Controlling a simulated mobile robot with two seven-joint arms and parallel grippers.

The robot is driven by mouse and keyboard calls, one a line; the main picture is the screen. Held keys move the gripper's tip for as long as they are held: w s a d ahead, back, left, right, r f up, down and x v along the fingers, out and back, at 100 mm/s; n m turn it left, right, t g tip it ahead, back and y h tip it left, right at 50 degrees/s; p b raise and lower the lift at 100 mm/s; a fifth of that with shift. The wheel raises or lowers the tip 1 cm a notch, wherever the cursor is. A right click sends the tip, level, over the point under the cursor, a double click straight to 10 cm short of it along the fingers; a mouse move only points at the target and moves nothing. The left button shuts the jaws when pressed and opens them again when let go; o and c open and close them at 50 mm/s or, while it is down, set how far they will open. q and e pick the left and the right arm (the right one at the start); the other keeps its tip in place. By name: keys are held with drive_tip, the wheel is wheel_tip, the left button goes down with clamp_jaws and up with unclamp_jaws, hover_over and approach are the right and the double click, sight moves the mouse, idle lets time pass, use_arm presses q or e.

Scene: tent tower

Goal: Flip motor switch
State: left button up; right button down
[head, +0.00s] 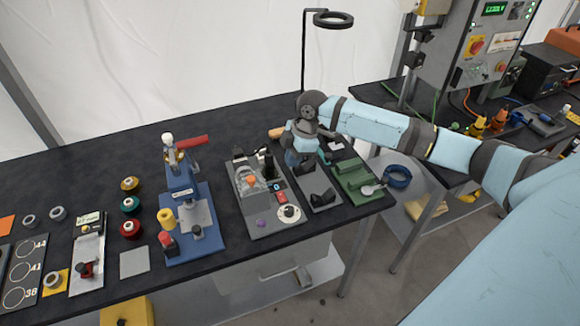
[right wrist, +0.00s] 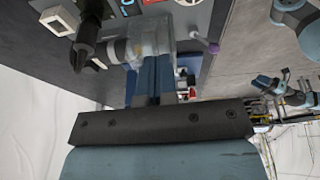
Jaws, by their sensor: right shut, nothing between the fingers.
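A grey machine base (head: 248,200) stands right of the middle of the dark bench. It carries a small red switch (head: 281,197) below a blue panel marked 0 (head: 277,187), which looks like the motor switch. A white round dial and a purple knob sit nearer the front edge. My right gripper (head: 292,160) is shut and empty, pointing down above the back right of this machine, apart from the red switch. In the right wrist view its shut fingers (right wrist: 152,78) overlap a clear cover and partly hide what lies beyond. My left gripper does not show in the head view.
A blue press (head: 186,222) with a red lever stands to the left. A ring lamp on a thin pole (head: 304,60) rises behind. A control cabinet (head: 487,45) stands at the far right.

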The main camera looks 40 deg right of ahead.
drive_tip(key=d+f+t+y+b, duration=0.2)
drive_tip(key=d+y+b, duration=0.3)
drive_tip(key=d, duration=0.1)
drive_tip(key=shift+s+f+n+b, duration=0.3)
drive_tip(key=shift+s+f+b, duration=0.05)
drive_tip(key=shift+s+f, duration=0.05)
